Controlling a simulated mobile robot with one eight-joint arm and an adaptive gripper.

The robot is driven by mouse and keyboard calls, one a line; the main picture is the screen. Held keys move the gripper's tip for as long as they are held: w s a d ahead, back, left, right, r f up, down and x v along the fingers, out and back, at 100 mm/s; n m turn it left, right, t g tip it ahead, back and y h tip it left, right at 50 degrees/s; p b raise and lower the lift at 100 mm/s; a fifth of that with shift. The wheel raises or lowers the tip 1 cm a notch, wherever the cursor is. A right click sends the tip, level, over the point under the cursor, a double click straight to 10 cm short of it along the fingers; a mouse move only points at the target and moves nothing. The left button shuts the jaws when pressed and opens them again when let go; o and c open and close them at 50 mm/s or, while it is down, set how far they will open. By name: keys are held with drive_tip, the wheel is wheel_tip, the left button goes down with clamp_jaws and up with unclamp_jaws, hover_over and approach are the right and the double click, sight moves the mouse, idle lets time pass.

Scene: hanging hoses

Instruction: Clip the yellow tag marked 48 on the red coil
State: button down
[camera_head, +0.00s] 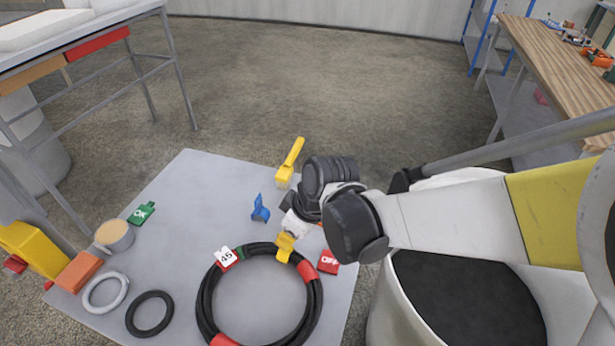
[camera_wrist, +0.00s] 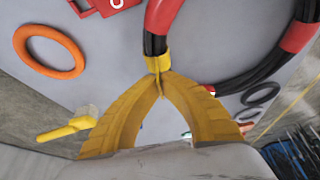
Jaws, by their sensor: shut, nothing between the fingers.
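The black hose coil with red bands (camera_head: 203,302) lies on the grey mat; it fills the top of the wrist view (camera_wrist: 243,84). A yellow piece (camera_wrist: 150,64) sits around the black hose beside a red band, and looks like a tag clip seen edge-on. No number is readable on it. My gripper (camera_wrist: 163,84) has its yellow fingers together right at this piece; I cannot tell whether they touch it. In the head view the yellow at the coil (camera_head: 286,246) is partly hidden by my wrist. A white tag marked 45 (camera_head: 227,257) sits on the coil's upper left.
A red OFF tag (camera_head: 328,262) lies right of the coil. A blue clip (camera_head: 260,209), a yellow-handled brush (camera_head: 290,163), a green OK tag (camera_head: 141,213) and grey and black rings (camera_head: 105,293) lie around. An orange ring (camera_wrist: 48,50) shows in the wrist view. The mat's upper left is clear.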

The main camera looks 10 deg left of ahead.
drive_tip(key=c, duration=1.5)
unclamp_jaws()
drive_tip(key=shift+c, duration=0.2)
drive_tip(key=v, duration=1.2)
drive_tip(key=s+d+m+t+h, duration=0.2)
drive_tip(key=d+m, duration=0.5)
drive_tip(key=d, duration=0.8)
drive_tip(key=s+d+r+m+t+h, duration=0.1)
drive_tip(key=d+m+t, duration=0.3)
drive_tip(key=d+m, duration=0.4)
drive_tip(key=s+d+h, duration=0.1)
drive_tip(key=d, duration=0.6)
drive_tip(key=shift+d+r, duration=0.15)
drive_tip(key=shift+r, duration=0.1)
